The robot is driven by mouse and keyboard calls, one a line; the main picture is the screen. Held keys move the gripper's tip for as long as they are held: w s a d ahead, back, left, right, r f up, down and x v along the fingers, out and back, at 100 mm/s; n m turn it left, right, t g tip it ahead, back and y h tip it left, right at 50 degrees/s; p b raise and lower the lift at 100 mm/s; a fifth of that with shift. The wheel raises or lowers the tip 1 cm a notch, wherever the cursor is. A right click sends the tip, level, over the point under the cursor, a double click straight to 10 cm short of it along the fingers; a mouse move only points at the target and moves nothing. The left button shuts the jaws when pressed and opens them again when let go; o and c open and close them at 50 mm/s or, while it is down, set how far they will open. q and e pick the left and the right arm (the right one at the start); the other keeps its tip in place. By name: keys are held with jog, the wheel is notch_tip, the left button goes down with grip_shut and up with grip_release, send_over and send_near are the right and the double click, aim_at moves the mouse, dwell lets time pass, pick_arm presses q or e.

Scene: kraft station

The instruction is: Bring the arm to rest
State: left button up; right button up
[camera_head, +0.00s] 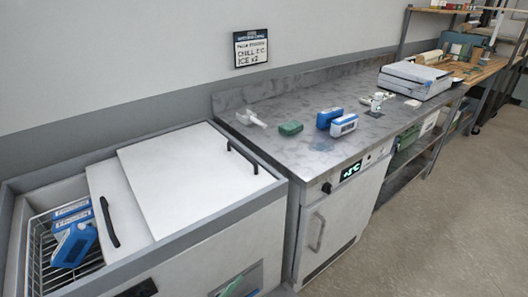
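Neither of my arms and neither gripper shows in the head view. A chest freezer (190,180) with white sliding lids stands at the left. Its left end is open, and blue-and-white packs (74,240) lie in a wire basket (38,262) there. A steel counter (270,105) with a cooler below stands to the right of the freezer. On it are a white tool-like item (250,118), a green block (290,128), a blue pack (328,117) and a blue-and-white pack (343,125).
A small white device (378,102) and a large grey-white case (414,80) stand farther right on the counter. A sign (250,47) hangs on the wall. Wooden shelving (480,70) stands at the far right. The floor (450,200) at the right is clear.

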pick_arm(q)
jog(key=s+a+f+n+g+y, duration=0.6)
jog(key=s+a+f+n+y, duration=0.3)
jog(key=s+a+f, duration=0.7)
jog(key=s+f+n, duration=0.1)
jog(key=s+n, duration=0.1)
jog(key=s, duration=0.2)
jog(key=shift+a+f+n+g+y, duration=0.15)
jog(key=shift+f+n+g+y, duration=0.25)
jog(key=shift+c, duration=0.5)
